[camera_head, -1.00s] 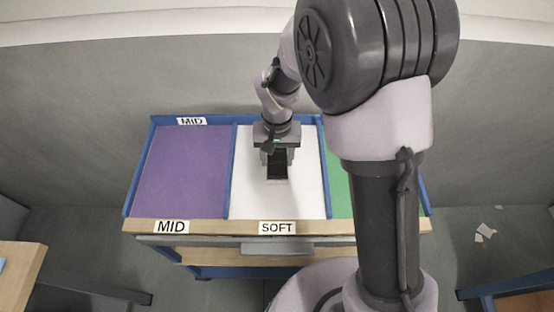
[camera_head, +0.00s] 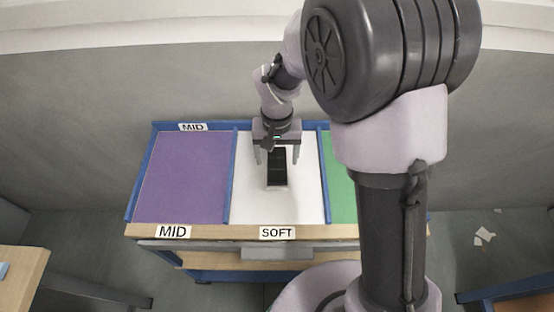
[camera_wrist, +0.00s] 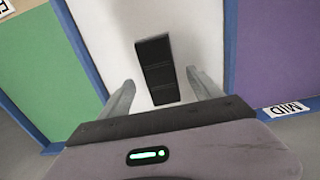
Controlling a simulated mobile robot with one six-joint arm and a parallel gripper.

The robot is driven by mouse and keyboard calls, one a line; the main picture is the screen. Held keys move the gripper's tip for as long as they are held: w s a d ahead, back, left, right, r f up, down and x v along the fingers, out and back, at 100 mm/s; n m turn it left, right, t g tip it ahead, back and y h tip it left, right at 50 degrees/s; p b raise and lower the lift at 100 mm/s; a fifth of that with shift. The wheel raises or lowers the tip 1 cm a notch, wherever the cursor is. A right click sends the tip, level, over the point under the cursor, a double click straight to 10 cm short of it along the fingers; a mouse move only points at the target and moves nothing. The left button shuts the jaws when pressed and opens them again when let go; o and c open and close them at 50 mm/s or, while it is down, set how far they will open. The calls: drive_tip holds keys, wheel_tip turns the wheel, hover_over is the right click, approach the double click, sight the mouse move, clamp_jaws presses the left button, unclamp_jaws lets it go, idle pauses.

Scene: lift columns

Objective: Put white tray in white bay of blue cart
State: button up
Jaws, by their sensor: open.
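A small dark tray (camera_head: 277,168) with black sections and a pale near edge lies in the white bay (camera_head: 305,190) of the blue cart (camera_head: 232,175). In the wrist view the dark tray (camera_wrist: 157,68) lies on the white floor of the bay (camera_wrist: 205,45). I see no other tray, and little white on this one. My gripper (camera_head: 277,160) is open above the bay, with one finger on each side of the tray. In the wrist view its fingers (camera_wrist: 159,78) stand apart from the tray, with gaps on both sides.
A purple bay (camera_head: 185,180) lies left of the white bay and a green bay (camera_head: 338,185) right, partly hidden by my arm. Blue dividers separate them. The wooden front edge carries MID and SOFT labels (camera_head: 277,233). A wooden table (camera_head: 20,275) stands at lower left.

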drive_tip(key=s+d+r+m+t+p, duration=0.1)
drive_tip(key=s+d+r+p, duration=0.15)
drive_tip(key=r, duration=1.35)
drive_tip(key=s+d+r+m+t+y, duration=0.1)
drive_tip(key=s+d+r+t, duration=0.1)
drive_tip(key=s, duration=0.6)
drive_tip(key=s+d+r+m+t+y, duration=0.1)
drive_tip(key=s+d+r, duration=0.3)
drive_tip(key=s, duration=0.4)
drive_tip(key=shift+r+m+t, duration=0.5)
drive_tip(key=shift+r+t, duration=0.4)
drive_tip(key=shift+w, duration=0.1)
wheel_tip(320, 180, down, 4)
drive_tip(key=b, duration=0.4)
